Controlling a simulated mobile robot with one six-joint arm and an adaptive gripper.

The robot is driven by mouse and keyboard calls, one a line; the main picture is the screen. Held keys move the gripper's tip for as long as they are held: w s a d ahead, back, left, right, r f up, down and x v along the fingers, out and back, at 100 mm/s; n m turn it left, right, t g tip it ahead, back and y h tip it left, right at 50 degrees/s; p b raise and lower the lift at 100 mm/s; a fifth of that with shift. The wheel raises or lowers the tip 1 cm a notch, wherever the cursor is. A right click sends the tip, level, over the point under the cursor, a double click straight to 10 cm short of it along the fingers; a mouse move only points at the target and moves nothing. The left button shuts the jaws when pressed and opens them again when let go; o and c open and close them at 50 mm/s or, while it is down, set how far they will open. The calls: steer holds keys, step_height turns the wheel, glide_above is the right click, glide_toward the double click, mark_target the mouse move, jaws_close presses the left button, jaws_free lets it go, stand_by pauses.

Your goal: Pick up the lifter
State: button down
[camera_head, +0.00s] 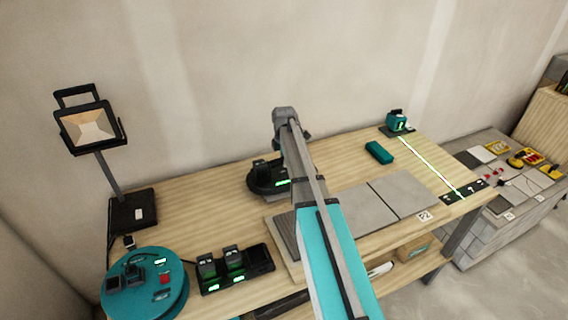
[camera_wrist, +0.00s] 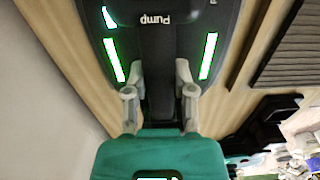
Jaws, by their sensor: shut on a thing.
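The lifter (camera_head: 262,188) is a dark, rounded device with green lights, at the back middle of the workbench in the head view. My arm partly hides it. In the wrist view the lifter (camera_wrist: 107,28) fills the upper middle, with a "Pump" label and two green light bars. My gripper (camera_wrist: 160,90) has its grey fingers on either side of the dark central grip and is shut on it. The head view does not show the fingers clearly. I cannot tell whether the lifter touches the bench or hangs just above it.
Grey tiles (camera_head: 402,193) lie on the workbench (camera_head: 195,205) right of my arm. A teal block (camera_head: 379,153) and a laser level (camera_head: 398,121) stand behind. A charger (camera_head: 262,262), teal round case (camera_head: 175,298) and lamp (camera_head: 90,127) are left. The wall is close behind.

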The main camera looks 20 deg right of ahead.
steer(key=shift+r, duration=0.15)
step_height(320, 180, up, 4)
steer(key=p, duration=0.3)
steer(key=shift+p, duration=0.4)
steer(key=s+a+r+p, duration=0.2)
steer(key=s+r+p, duration=0.7)
steer(key=s, duration=0.4)
steer(key=shift+s+a, duration=0.35)
steer(key=shift+r, duration=0.1)
steer(key=shift+r+p, duration=0.2)
steer(key=shift+p, duration=0.25)
step_height(320, 180, up, 7)
steer(key=p, duration=0.6)
steer(key=shift+f+p, duration=0.2)
steer(key=shift+p, duration=0.1)
stand_by(0.5)
